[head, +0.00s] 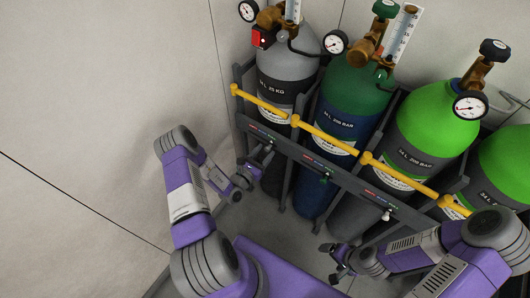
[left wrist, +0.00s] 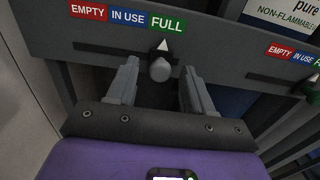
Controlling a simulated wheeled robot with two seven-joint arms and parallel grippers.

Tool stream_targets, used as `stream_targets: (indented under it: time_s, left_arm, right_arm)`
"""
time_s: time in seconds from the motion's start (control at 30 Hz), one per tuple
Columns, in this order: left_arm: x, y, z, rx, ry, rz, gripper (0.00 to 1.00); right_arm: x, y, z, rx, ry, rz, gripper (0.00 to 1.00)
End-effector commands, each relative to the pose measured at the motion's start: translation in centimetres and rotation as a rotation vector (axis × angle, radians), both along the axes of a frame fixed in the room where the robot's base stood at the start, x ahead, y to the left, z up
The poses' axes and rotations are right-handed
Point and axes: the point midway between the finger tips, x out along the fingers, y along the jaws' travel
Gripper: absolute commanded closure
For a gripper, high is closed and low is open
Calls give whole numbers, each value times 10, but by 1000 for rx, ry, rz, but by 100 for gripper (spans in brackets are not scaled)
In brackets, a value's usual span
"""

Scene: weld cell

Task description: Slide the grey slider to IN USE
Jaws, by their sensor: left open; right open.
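The grey slider knob (left wrist: 160,69) with its pale pointer sits in a slot on the dark rail (left wrist: 80,22), below the grey cylinder (head: 285,62). Its pointer is under the green FULL label (left wrist: 167,24), right of the blue IN USE label (left wrist: 128,18) and red EMPTY label (left wrist: 88,11). My left gripper (left wrist: 160,88) is open, one finger on each side of the knob, with gaps visible. In the head view my left gripper (head: 261,161) is at the rail and largely hides this knob. My right gripper (head: 332,261) is open and empty, low at the front right.
A green slider (head: 326,180) and another slider (head: 387,215) sit further right on the rail. Yellow bars (head: 325,139) cross in front of the cylinders, above the rail. A dark green cylinder (head: 354,88) and bright green cylinders stand right. A bare wall (head: 90,100) is left.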

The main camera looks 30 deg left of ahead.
Motion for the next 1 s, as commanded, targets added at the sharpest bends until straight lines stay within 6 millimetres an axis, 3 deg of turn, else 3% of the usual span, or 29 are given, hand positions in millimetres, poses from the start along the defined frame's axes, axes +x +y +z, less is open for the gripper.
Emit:
stream_targets:
  time_s: [0.4, 0.73, 1.0]
  left_arm:
    - [11, -1, 0, -2, 0, -1, 50]
    - [10, -1, 0, -2, 0, -2, 100]
    - [10, 1, 0, -1, 0, -1, 100]
  right_arm:
    - [0, 0, -2, 0, 0, 0, 12]
    - [0, 0, -2, 0, 0, 0, 12]
    - [0, 0, -2, 0, 0, 0, 12]
